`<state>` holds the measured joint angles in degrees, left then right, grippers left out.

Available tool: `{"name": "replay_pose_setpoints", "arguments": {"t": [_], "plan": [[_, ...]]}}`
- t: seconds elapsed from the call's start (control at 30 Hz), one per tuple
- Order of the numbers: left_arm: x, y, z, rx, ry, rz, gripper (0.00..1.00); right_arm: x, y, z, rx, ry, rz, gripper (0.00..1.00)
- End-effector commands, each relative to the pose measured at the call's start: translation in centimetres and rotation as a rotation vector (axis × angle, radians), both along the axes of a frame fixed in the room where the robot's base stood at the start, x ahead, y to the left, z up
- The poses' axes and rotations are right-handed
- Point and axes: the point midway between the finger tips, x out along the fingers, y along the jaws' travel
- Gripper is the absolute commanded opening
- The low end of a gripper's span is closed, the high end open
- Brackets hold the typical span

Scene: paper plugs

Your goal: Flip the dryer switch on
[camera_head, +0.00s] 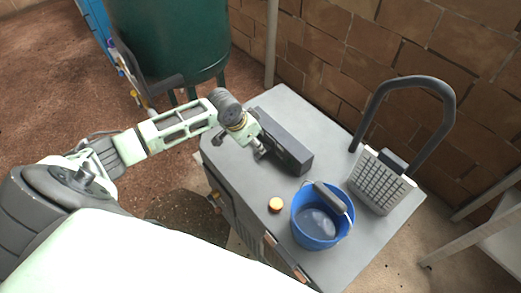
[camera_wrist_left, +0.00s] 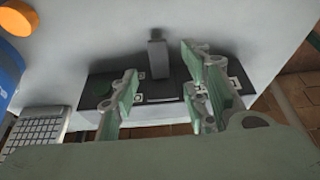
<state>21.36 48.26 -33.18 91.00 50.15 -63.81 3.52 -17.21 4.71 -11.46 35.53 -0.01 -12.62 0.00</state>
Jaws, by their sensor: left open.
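A long dark box (camera_head: 285,142), which looks like the dryer switch unit, lies on the grey cabinet top (camera_head: 245,180). My right gripper is not in view.
An orange-topped round piece (camera_head: 275,204), a blue bucket (camera_head: 310,238) and a light grey keyed panel (camera_head: 380,183) with a dark looped handle (camera_head: 445,100) stand on the top. A brick wall (camera_head: 400,45) and a green tank (camera_head: 170,40) are behind. The front-left top is clear.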

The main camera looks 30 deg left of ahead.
Motion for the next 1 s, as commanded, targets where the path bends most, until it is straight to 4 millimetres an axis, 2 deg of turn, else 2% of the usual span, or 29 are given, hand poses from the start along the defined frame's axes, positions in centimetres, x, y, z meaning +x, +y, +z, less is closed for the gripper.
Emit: {"name": "replay_pose_setpoints", "arguments": {"t": [0.3, 0.5, 0.77, 1.0], "plan": [[1.8, -0.8, -4.7, -0.001, 0.002, -0.001, 0.42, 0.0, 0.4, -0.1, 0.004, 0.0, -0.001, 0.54], [2.3, -1.0, -6.0, 0.0, 0.001, -0.002, 0.42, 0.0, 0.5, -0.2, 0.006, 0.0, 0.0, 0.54], [2.3, -1.0, -6.0, 0.0, 0.0, -0.003, 0.42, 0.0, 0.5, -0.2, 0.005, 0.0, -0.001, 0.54], [2.3, -1.0, -6.0, 0.0, 0.0, -0.003, 0.21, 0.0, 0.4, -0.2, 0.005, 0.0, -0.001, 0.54]]}}
